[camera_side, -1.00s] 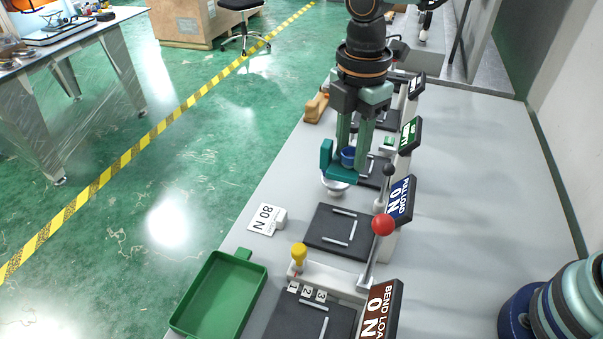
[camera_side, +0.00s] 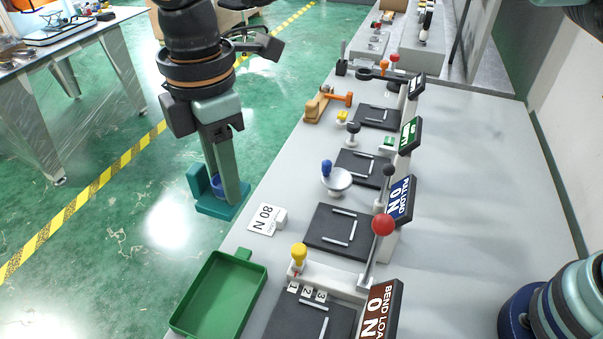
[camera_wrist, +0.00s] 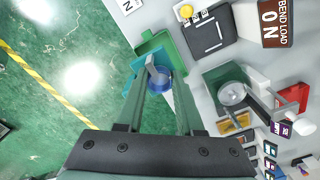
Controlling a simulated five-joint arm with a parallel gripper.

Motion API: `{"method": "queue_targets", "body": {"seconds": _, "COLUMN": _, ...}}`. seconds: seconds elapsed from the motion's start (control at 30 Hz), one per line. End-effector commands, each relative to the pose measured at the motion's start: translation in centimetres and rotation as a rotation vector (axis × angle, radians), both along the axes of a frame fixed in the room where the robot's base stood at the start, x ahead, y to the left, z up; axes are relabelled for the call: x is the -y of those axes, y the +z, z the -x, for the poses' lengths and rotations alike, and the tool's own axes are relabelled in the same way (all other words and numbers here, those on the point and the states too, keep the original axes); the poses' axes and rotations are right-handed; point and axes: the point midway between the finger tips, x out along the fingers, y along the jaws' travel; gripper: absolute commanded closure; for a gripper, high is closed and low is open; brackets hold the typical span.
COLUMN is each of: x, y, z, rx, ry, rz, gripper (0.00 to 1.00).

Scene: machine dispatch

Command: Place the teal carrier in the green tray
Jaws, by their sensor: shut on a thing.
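The teal carrier (camera_side: 213,208) has an upright plate at one end and a blue round part on it. My gripper (camera_side: 229,194) is shut on the carrier and holds it upright in the air, left of the bench's left edge in the side view. The carrier (camera_wrist: 133,83) also shows in the wrist view between my fingers, with the blue part beside it. The green tray (camera_side: 207,322) looks empty and lies at the bench's near left edge, nearer the camera than the carrier. In the wrist view the tray (camera_wrist: 170,42) is partly hidden behind the carrier.
A yellow-knobbed peg (camera_side: 299,256) stands right of the tray. A red-ball lever (camera_side: 382,225) and several black pads line the bench. A silver dish with a blue knob (camera_side: 337,180) stands beyond.

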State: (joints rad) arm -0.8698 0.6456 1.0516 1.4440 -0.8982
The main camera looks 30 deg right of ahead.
Motion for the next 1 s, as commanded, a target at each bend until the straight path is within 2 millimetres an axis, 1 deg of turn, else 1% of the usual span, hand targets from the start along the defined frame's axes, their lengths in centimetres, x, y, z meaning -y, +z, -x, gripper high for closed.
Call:
{"method": "queue_targets", "body": {"seconds": 0.03, "x": -0.9, "y": -0.2, "z": 0.4, "rx": 0.000, "ry": 0.004, "rz": 0.000, "gripper": 1.00}}
{"method": "queue_targets", "body": {"seconds": 0.1, "x": -1.8, "y": -0.2, "z": 0.8, "rx": 0.000, "ry": 0.002, "rz": 0.000, "gripper": 1.00}}
{"method": "queue_targets", "body": {"seconds": 0.17, "x": -2.2, "y": -0.4, "z": 1.0, "rx": 0.000, "ry": 0.001, "rz": 0.000, "gripper": 1.00}}
{"method": "queue_targets", "body": {"seconds": 0.27, "x": -2.5, "y": -1.4, "z": 1.2, "rx": -0.001, "ry": 0.000, "rz": 0.001, "gripper": 1.00}}
{"method": "queue_targets", "body": {"seconds": 0.37, "x": -2.4, "y": -3.4, "z": 1.3, "rx": -0.003, "ry": -0.001, "rz": 0.005, "gripper": 1.00}}
{"method": "queue_targets", "body": {"seconds": 0.7, "x": -2.3, "y": -11.8, "z": 1.2, "rx": -0.002, "ry": 0.000, "rz": 0.004, "gripper": 1.00}}
{"method": "queue_targets", "body": {"seconds": 0.8, "x": -2.3, "y": -13.8, "z": 1.2, "rx": -0.002, "ry": 0.000, "rz": 0.002, "gripper": 1.00}}
{"method": "queue_targets", "body": {"seconds": 0.9, "x": -2.4, "y": -15.2, "z": 1.2, "rx": -0.001, "ry": 0.000, "rz": 0.001, "gripper": 1.00}}
{"method": "queue_targets", "body": {"seconds": 1.0, "x": -2.4, "y": -15.9, "z": 1.1, "rx": 0.000, "ry": 0.000, "rz": 0.000, "gripper": 1.00}}
